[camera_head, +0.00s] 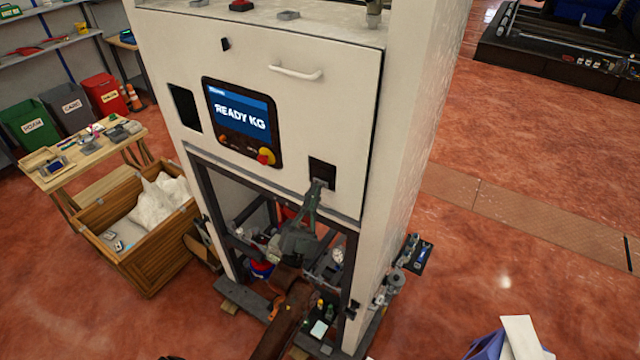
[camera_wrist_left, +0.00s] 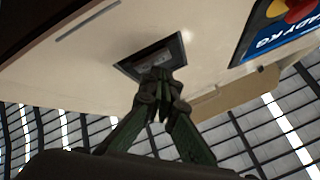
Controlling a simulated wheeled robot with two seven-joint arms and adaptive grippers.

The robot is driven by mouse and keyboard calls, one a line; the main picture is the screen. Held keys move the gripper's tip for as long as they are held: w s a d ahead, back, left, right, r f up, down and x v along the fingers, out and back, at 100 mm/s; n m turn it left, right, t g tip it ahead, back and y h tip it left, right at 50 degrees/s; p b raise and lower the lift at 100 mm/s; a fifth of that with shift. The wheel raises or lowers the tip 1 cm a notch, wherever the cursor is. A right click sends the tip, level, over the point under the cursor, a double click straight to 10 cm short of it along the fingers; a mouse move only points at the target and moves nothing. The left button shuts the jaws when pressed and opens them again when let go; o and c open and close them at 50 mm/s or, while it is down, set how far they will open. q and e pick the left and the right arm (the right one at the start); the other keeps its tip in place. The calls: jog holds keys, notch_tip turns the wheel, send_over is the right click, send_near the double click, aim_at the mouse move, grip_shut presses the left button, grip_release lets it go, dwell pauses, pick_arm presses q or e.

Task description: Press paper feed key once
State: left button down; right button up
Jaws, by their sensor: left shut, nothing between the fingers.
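The dispenser is a tall cream cabinet (camera_head: 300,115) with a screen (camera_head: 240,118) reading "READY KG". A small dark recessed panel (camera_head: 322,170) sits low on its front face, right of the screen. In the left wrist view the same recess (camera_wrist_left: 150,58) shows a pale grey part inside. My left gripper (camera_head: 317,187) is shut and empty, with its fingertips at the lower edge of this recess. In the left wrist view the shut fingertips (camera_wrist_left: 159,78) overlap the recess and hide part of it. I cannot tell whether they touch anything. My right gripper is not seen.
A red and yellow knob (camera_head: 266,156) sits below the screen. A white handle (camera_head: 296,73) is above. An open dark frame (camera_head: 350,260) with parts inside lies under the cabinet. A wooden crate (camera_head: 150,265) with white bags stands left.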

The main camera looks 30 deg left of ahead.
pick_arm(q)
jog(key=shift+w, duration=0.45)
dwell(0.5)
dwell(0.3)
jog(key=shift+s, duration=0.85)
jog(key=s+p, duration=0.1)
jog(key=s, duration=0.4)
jog(key=shift+a, duration=0.2)
dwell(0.5)
